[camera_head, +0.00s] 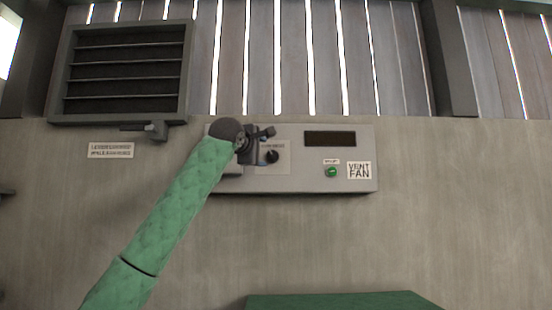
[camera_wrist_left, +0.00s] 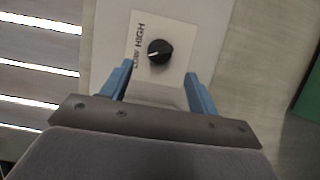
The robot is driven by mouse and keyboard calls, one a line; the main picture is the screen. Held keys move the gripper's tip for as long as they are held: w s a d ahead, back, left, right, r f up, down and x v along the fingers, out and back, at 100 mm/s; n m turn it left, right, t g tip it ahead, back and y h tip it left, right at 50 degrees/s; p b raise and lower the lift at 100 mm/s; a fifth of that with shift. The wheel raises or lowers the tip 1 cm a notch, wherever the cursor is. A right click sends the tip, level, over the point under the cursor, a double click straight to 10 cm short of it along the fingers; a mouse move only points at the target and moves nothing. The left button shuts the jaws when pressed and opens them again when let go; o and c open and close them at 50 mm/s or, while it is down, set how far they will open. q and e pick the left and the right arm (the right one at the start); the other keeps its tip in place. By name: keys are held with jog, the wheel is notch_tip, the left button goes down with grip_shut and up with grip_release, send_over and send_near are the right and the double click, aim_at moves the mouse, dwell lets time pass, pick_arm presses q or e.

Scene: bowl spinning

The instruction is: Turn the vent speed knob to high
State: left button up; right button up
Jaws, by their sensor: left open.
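The vent speed knob (camera_head: 271,157) is a small black round knob on a pale label plate on the grey control panel (camera_head: 350,186). In the left wrist view the knob (camera_wrist_left: 160,51) carries a white pointer mark facing left, toward the printed words LOW and HIGH (camera_wrist_left: 139,38). My left gripper (camera_head: 264,149) is in front of the panel, close to the knob. In the left wrist view its two blue fingers (camera_wrist_left: 158,80) are spread apart, with the knob beyond the gap between them. Nothing is between the fingers. My right gripper is out of view.
The panel also has a dark display (camera_head: 330,138), a green button (camera_head: 331,172) and a VENT FAN label (camera_head: 359,170). A slatted vent (camera_head: 125,62) with a lever (camera_head: 156,130) is at upper left. A green surface (camera_head: 340,301) shows at bottom.

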aim_at(271, 156)
pick_arm(q)
jog(key=p+x, duration=0.4)
jog(key=x, duration=0.2)
jog(key=shift+d+r, duration=0.1)
jog(key=shift+w+p, duration=0.4)
jog(key=shift+p, duration=0.05)
jog(key=shift+w+d, duration=0.2)
jog(key=shift+w, duration=0.1)
jog(key=shift+s+a, duration=0.1)
jog(key=shift+a, duration=0.05)
jog(key=c, duration=0.7)
jog(key=shift+c, duration=1.3)
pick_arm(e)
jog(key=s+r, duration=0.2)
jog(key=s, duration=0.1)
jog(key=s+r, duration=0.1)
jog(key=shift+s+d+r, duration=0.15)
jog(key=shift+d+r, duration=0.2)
